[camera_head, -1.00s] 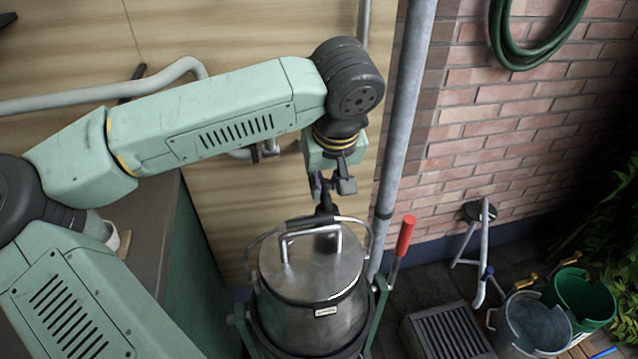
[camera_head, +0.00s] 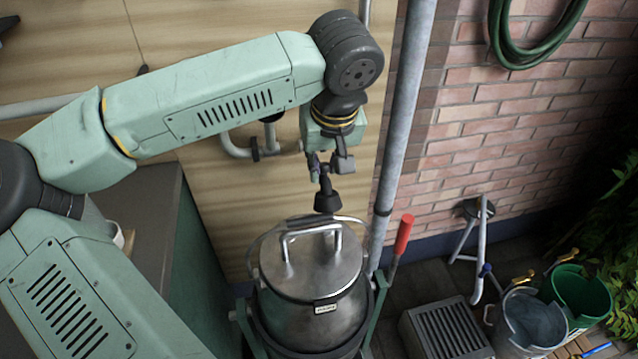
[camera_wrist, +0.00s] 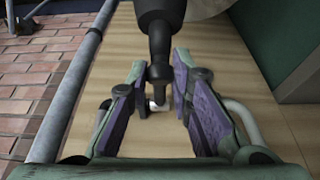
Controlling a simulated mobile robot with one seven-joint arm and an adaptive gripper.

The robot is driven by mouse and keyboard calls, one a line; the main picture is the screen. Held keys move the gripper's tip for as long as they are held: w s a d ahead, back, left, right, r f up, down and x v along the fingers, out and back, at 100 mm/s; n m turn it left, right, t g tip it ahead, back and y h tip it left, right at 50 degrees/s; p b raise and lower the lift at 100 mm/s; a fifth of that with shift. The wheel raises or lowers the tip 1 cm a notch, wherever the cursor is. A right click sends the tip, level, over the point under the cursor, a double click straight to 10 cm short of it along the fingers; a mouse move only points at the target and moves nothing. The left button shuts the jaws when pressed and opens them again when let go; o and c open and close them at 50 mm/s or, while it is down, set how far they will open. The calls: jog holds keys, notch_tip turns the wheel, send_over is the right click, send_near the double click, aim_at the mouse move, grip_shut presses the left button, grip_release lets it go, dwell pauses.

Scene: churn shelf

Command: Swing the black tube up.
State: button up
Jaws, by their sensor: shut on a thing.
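The black tube (camera_head: 327,202) hangs from my gripper (camera_head: 322,168) in the head view, its thicker end pointing down. It appears above the back of the lid of the metal churn (camera_head: 312,283), with a gap showing between them. In the wrist view the tube (camera_wrist: 160,35) comes down from the top, thick and then narrowing to a neck. My gripper (camera_wrist: 160,72) has its purple-padded fingers on either side of that neck. The fingers' exact contact is hard to see. The tube's other end is hidden by my gripper in the head view.
The churn's lid has a metal handle (camera_head: 310,232). A grey upright pipe (camera_head: 400,120) stands close to the right of my gripper. A red-handled lever (camera_head: 403,235) is beside the churn. Bent grey pipework (camera_head: 235,147) is on the wooden panel behind. Buckets (camera_head: 530,322) stand lower right.

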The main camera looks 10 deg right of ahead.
jog(key=shift+w+r, duration=0.1)
jog(key=shift+w+r+p, duration=0.4)
jog(key=shift+r, duration=0.3)
jog(key=shift+w+r+p, duration=0.35)
jog(key=shift+r+p, duration=0.05)
jog(key=shift+r, duration=0.25)
jog(key=shift+w+r+p, duration=0.45)
jog(key=shift+r, duration=0.25)
jog(key=shift+w+r+p, duration=0.4)
jog(key=shift+w+r, duration=0.2)
